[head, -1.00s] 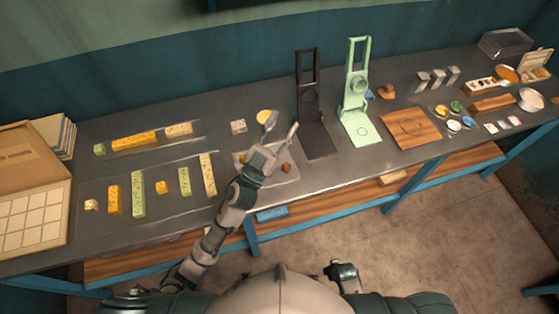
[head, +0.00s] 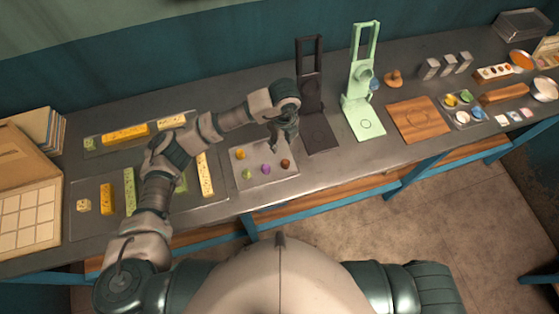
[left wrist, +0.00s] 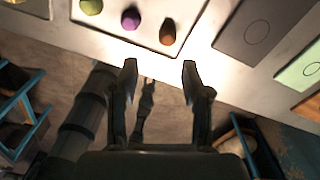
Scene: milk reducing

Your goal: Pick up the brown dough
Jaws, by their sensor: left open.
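The brown dough (head: 285,163) is a small ball at the right side of a light tray (head: 240,180) on the grey table. In the left wrist view the brown dough (left wrist: 168,32) lies beyond and between my fingertips, apart from them. My left gripper (head: 274,148) points down over the tray's back right part in the head view. In the left wrist view my left gripper (left wrist: 160,70) is open and empty. Purple dough (head: 266,169), green dough (head: 247,174) and yellow-orange dough (head: 240,154) share the tray.
A black press stand (head: 318,135) and a light green press stand (head: 362,118) stand right of the tray. A wooden board (head: 418,119) lies farther right. Coloured blocks (head: 125,134) lie left. The table's front edge is close to the tray.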

